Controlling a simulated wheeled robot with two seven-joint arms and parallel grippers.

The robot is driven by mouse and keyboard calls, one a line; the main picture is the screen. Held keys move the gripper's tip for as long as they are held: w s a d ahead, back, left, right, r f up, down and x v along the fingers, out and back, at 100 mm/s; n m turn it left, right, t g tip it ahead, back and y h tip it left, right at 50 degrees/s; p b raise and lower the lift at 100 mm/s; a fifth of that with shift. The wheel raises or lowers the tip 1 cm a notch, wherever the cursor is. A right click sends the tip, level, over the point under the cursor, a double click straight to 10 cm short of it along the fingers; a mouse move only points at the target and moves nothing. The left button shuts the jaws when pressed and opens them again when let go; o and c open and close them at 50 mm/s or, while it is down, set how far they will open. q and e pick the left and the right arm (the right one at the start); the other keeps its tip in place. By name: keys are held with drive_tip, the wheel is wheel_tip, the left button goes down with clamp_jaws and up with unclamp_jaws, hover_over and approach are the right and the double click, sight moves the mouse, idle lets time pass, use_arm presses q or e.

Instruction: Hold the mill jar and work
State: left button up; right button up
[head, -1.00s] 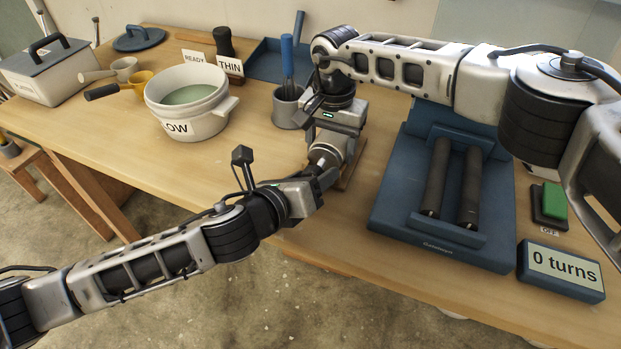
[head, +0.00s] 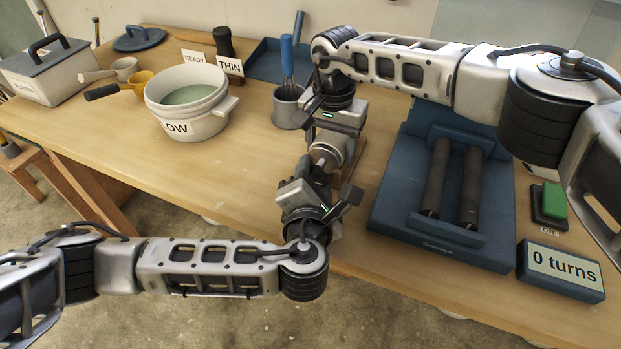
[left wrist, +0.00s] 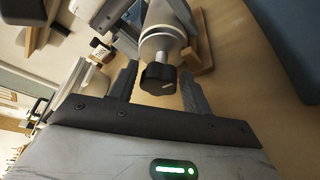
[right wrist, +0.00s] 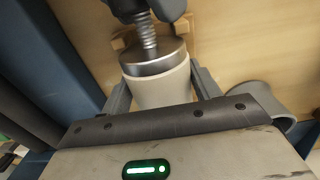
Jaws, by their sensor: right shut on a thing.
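The mill jar (head: 328,156) is pale with a steel lid (right wrist: 155,64) and a threaded clamp screw (right wrist: 148,36). My right gripper (right wrist: 162,88) is shut on the jar body (right wrist: 160,92), one finger on each side. My left gripper (left wrist: 158,82) is open at the screw end. Its fingers stand either side of the black clamp knob (left wrist: 158,79), with a gap showing on both sides. In the head view my arms hide much of the jar and the knob. A wooden stand (head: 352,178) shows beside the jar.
Blue roller mill (head: 392,217) with two dark rollers stands right, near a green switch (head: 554,200) and a "0 turns" display (head: 562,272). A grey tool pot (head: 288,110) stands behind my grippers. A white tub (head: 208,122) is left. The table's front left is clear.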

use_arm(q)
drive_tip(key=shift+o, duration=0.4)
drive_tip(key=shift+s+a, duration=0.1)
drive_tip(key=shift+s+a, duration=0.35)
drive_tip(key=shift+s, duration=0.75)
drive_tip(key=shift+s+a, duration=0.35)
drive_tip(key=shift+s, duration=0.7)
drive_tip(key=shift+s+a, duration=0.35)
drive_tip(key=shift+s, duration=0.75)
use_arm(e)
drive_tip(key=o, duration=1.8)
drive_tip(key=shift+c, duration=0.2)
